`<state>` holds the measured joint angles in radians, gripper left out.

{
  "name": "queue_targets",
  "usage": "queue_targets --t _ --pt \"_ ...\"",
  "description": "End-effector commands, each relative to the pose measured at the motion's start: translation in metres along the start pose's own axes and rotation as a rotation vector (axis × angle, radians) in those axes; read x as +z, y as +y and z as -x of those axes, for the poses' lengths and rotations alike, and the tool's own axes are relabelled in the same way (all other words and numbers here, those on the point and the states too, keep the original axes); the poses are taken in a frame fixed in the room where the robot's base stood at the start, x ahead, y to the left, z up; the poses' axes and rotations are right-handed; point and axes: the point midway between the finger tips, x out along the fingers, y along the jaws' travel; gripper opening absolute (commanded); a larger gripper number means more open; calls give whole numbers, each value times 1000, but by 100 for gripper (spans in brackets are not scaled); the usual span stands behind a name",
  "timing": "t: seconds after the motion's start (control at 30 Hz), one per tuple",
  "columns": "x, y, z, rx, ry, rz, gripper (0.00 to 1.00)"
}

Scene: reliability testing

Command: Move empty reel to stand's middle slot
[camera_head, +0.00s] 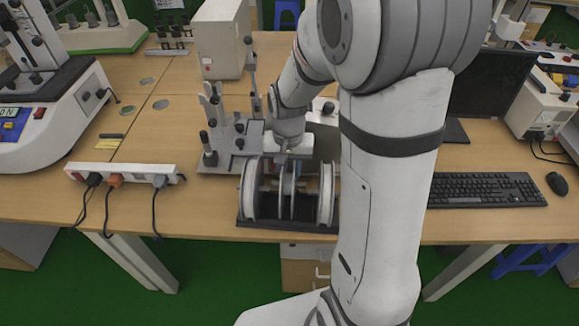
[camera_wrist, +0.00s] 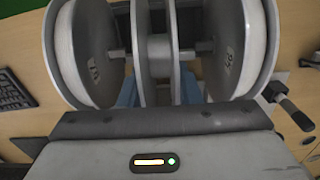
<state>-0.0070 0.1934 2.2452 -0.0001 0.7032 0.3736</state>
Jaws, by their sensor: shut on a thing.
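The grey empty reel (camera_head: 287,188) is between two larger reels at the stand in the head view. In the wrist view the empty reel (camera_wrist: 157,50) is upright in the centre, with its flanges facing the side reels. My gripper (camera_head: 288,158) is shut on it from above; its blue fingers (camera_wrist: 159,93) show on both sides of the reel in the wrist view. The stand (camera_head: 285,228) has a dark base near the table's front edge. I cannot tell whether the reel rests fully in the middle slot, as my arm and gripper hide part of it.
A white-rimmed reel (camera_head: 249,190) stands close on the left and another (camera_head: 326,194) close on the right. A grey fixture with levers (camera_head: 228,135) is behind left. A power strip (camera_head: 123,174) lies farther left; a keyboard (camera_head: 485,190) lies right.

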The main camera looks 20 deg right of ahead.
Motion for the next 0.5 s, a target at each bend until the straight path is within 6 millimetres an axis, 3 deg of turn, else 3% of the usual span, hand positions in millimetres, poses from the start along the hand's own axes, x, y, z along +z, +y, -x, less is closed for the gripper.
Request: queue_targets --t 0.5 --pt "0 0 -5 0 1 -1 0"
